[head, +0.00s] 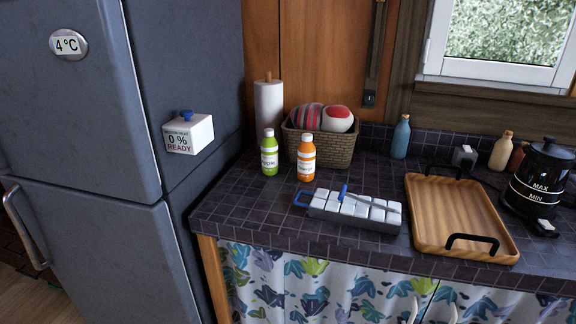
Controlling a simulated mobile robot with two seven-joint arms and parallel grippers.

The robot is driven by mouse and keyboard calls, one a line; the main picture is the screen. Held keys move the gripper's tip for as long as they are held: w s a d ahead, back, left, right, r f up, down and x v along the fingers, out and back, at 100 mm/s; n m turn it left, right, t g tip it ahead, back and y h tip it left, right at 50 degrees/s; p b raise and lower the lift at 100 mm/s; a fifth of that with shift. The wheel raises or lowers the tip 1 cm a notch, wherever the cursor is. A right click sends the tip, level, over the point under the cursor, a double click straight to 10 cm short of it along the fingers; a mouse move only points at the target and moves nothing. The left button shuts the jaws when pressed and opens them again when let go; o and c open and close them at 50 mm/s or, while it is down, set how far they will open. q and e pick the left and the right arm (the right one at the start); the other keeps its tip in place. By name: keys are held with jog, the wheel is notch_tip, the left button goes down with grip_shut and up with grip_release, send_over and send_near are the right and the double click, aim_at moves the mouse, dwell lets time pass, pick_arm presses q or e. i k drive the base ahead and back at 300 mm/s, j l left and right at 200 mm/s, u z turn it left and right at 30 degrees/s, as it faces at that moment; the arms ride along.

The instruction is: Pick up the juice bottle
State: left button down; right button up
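Two small bottles with white caps stand upright on the dark tiled counter (250,215), in front of a wicker basket. One is a green bottle (269,153) with a white label. The other is an orange bottle (307,158) with a white label, just to its right. The label text is too small to read surely, so I cannot tell which one is the juice bottle. The two stand close together with a narrow gap. Neither of my grippers shows in the head view.
A paper towel roll (268,106) and wicker basket (341,147) stand behind the bottles. An ice cube tray (352,212), wooden tray (450,205) and black kettle (541,180) are to the right. The fridge (95,150) rises at left. Counter space in front of the bottles is clear.

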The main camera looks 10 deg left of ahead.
aim_at(269, 145)
jog(key=k+j, duration=0.65)
jog(key=i+j, duration=0.25)
jog(key=j, duration=0.3)
jog(key=i+z, duration=0.05)
